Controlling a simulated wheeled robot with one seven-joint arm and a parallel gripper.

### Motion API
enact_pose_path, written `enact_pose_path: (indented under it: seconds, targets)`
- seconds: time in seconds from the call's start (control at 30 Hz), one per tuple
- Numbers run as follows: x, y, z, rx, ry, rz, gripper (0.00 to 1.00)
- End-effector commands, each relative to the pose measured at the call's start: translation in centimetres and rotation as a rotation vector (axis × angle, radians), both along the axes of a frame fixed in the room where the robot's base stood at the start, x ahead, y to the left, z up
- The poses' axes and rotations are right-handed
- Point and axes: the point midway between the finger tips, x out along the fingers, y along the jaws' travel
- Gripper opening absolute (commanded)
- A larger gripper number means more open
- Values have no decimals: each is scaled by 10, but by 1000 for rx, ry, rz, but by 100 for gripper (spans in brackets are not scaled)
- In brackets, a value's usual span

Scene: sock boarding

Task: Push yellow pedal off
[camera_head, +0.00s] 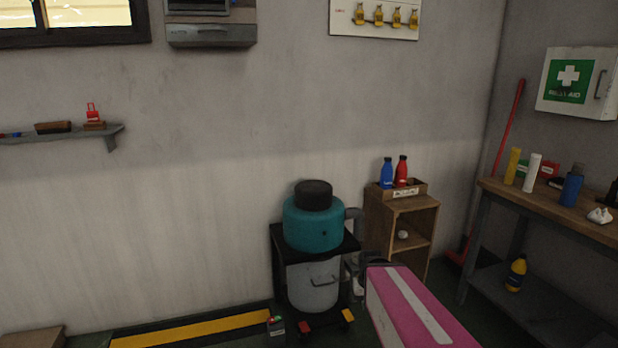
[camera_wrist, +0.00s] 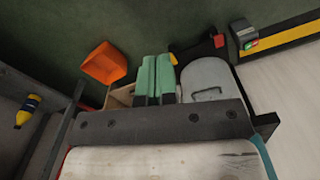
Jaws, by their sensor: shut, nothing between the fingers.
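The yellow pedal (camera_head: 347,315) sticks out low at the right of the black stand's base. The red pedal (camera_head: 304,327) is to its left, and it also shows in the wrist view (camera_wrist: 219,41). In the wrist view my gripper (camera_wrist: 155,62) has green fingers held together, empty, pointing toward the floor beside the grey bucket (camera_wrist: 208,80). A small warm-coloured piece just right of the fingertips may be the yellow pedal, partly hidden. In the head view, my pink and white arm reaches in from the lower right; its fingers are hard to make out.
The black stand (camera_head: 345,243) carries a teal canister (camera_head: 312,228) above the bucket. A wooden cabinet (camera_head: 413,215) stands close on the right. A small box with red and green buttons (camera_head: 276,324) is at the left. An orange scoop-like thing (camera_wrist: 104,63) lies on the floor.

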Motion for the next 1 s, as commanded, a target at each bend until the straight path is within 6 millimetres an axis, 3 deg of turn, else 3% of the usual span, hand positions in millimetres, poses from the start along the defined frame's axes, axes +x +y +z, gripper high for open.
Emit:
enact_pose_path:
  seconds: [0.37, 0.47, 0.57, 0.67, 0.8, 1.0]
  targets:
    - [2, 0, -2, 0, 0, 0, 0]
    - [14, 0, -9, 4, -7, 9, 0]
    - [42, -1, -27, 13, -24, 33, 0]
    - [83, -2, -56, 25, -55, 73, 0]
    - [147, -5, -107, 41, -110, 140, 0]
    - [226, -13, -182, 50, -192, 228, 0]
